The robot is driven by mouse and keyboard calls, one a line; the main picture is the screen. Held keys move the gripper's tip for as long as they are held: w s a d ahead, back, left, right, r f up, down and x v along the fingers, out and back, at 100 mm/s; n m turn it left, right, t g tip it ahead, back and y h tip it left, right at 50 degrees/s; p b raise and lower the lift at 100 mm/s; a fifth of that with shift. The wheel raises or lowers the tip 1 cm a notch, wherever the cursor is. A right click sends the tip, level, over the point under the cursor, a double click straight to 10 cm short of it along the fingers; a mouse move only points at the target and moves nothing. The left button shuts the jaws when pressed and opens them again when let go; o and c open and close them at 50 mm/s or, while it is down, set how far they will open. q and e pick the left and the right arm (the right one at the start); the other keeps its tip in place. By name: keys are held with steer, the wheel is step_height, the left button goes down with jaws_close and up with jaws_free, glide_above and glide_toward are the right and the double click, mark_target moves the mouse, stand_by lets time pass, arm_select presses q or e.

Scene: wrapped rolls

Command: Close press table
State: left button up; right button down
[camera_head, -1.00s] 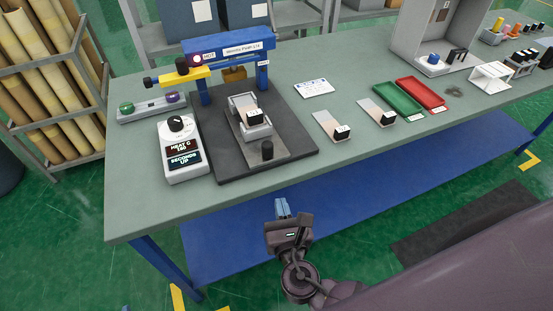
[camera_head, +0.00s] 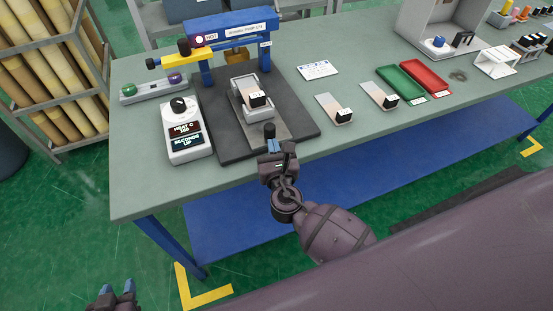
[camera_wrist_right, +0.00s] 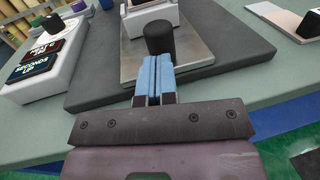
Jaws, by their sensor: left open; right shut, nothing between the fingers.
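The blue heat press (camera_head: 230,27) stands on a dark base (camera_head: 215,147) at the back left of the bench. Its table, a light metal plate (camera_wrist_right: 193,62), sits out in front of the press head. A pale holder with a white-and-black block (camera_head: 257,99) rests on the table. A black knob (camera_head: 269,130) stands upright at the table's front end and also shows in the right wrist view (camera_wrist_right: 159,38). My right gripper (camera_head: 272,147) is shut and empty, its blue fingertips (camera_wrist_right: 155,77) just in front of the knob; contact is unclear. My left gripper (camera_head: 117,288) is open, low at the bottom left.
A white controller box (camera_head: 184,145) stands left of the base. A button strip (camera_head: 153,88) lies behind it. Two plates with black blocks, a green tray (camera_head: 401,86) and a red tray (camera_head: 426,80) lie to the right. A rack of rolls (camera_head: 50,75) stands left.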

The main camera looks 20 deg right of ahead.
mark_target(267, 136)
steer(key=shift+w+d, duration=0.15)
steer(key=shift+w, duration=0.6)
steer(key=shift+w, duration=0.3)
steer(key=w, duration=0.3)
steer(key=shift+w, duration=0.55)
steer(key=shift+s, duration=0.15)
